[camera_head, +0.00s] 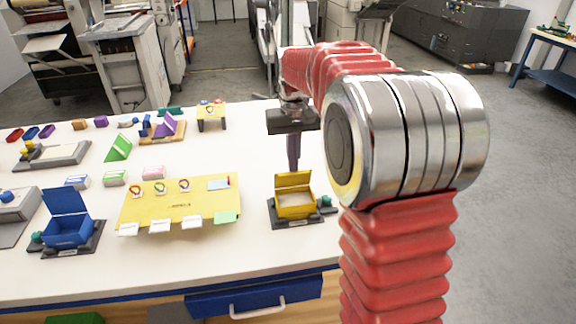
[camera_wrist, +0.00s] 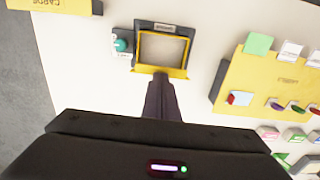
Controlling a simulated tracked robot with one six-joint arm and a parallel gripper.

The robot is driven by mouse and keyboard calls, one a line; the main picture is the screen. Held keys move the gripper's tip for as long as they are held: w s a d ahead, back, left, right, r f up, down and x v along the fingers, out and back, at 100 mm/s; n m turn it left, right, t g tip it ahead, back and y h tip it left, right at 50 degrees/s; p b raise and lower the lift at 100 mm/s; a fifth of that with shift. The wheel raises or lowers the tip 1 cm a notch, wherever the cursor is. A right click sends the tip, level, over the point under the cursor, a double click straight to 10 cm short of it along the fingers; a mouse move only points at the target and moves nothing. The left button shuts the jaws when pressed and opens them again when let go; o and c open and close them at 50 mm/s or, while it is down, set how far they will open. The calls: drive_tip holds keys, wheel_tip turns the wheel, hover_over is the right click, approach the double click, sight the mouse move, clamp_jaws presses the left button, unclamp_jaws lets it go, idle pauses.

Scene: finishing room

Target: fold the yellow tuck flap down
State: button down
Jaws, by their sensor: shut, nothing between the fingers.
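The yellow box (camera_head: 296,205) stands on a dark base near the table's front right. Its yellow tuck flap (camera_head: 294,181) stands upright along the box's far edge. In the wrist view the flap (camera_wrist: 172,73) shows nearly edge-on as a yellow strip beside the open box (camera_wrist: 163,49). My gripper (camera_head: 293,168) is shut and empty, pointing down just behind the flap's top edge. In the wrist view its fingertips (camera_wrist: 161,77) meet the flap's outer side near the middle. I cannot tell whether they touch it.
A teal knob (camera_head: 325,202) sits right of the box. A yellow board (camera_head: 150,213) with labels and small rings lies to its left. A blue box (camera_head: 67,230) with a raised lid stands farther left. White table shows between box and board.

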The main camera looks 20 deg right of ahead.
drive_tip(key=shift+s, duration=0.1)
drive_tip(key=shift+s+a+f, duration=0.1)
drive_tip(key=shift+s+f, duration=0.15)
drive_tip(key=shift+s, duration=0.25)
drive_tip(key=shift+s+a+f, duration=0.1)
drive_tip(key=shift+s+f, duration=0.1)
drive_tip(key=shift+s, duration=0.25)
idle(0.5)
idle(0.4)
drive_tip(key=shift+r, duration=0.95)
wheel_tip(320, 180, up, 8)
idle(0.9)
drive_tip(key=shift+w, duration=0.15)
